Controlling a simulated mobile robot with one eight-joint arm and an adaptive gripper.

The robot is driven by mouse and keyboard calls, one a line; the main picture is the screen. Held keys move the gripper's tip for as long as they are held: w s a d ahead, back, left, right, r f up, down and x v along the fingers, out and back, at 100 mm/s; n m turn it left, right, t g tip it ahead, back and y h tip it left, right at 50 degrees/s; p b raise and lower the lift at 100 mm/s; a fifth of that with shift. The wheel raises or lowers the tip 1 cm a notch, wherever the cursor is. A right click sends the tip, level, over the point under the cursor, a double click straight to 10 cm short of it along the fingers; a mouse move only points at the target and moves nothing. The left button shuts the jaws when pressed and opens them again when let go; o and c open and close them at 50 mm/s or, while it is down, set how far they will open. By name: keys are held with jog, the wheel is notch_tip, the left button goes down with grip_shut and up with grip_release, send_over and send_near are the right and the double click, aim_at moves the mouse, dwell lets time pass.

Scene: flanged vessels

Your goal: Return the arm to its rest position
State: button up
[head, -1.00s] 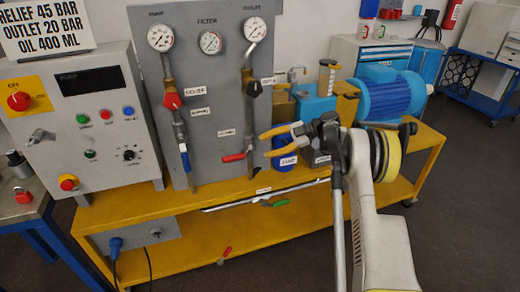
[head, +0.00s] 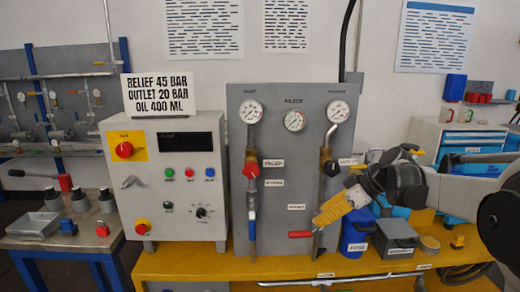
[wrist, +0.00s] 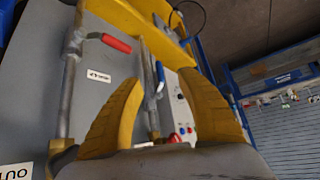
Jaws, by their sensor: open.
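My gripper (head: 318,222) is in the right half of the head view, its yellow fingers pointing down and left in front of the grey gauge panel (head: 285,205). My arm reaches in from the right edge. The gripper is near the red-handled valve (head: 300,234) of the right pipe; whether it touches it I cannot tell. In the wrist view the two curved yellow fingers (wrist: 160,80) stand apart with nothing held between them. The red handle (wrist: 116,43) shows beyond the left finger.
A control box (head: 168,185) with a sign (head: 158,93) on top stands left of the panel on the yellow bench (head: 200,265). A blue container (head: 355,232) and a grey box (head: 395,238) sit below my arm. A side table (head: 60,243) is at the left.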

jog(key=s+a+r+m+t+h, duration=0.15)
jog(key=s+m+h, duration=0.35)
jog(key=s, duration=1)
jog(key=s+d+f+m+t+h, duration=0.1)
jog(key=s+f+m, duration=0.1)
jog(key=s, duration=0.5)
jog(key=s+d+f+m+h, duration=0.1)
jog(key=s+f+m, duration=0.1)
jog(key=s+m, duration=0.2)
jog(key=s, duration=0.3)
jog(key=shift+s+f+m+t, duration=0.15)
jog(key=shift+s+m+t, duration=0.05)
jog(key=shift+m+t, duration=0.15)
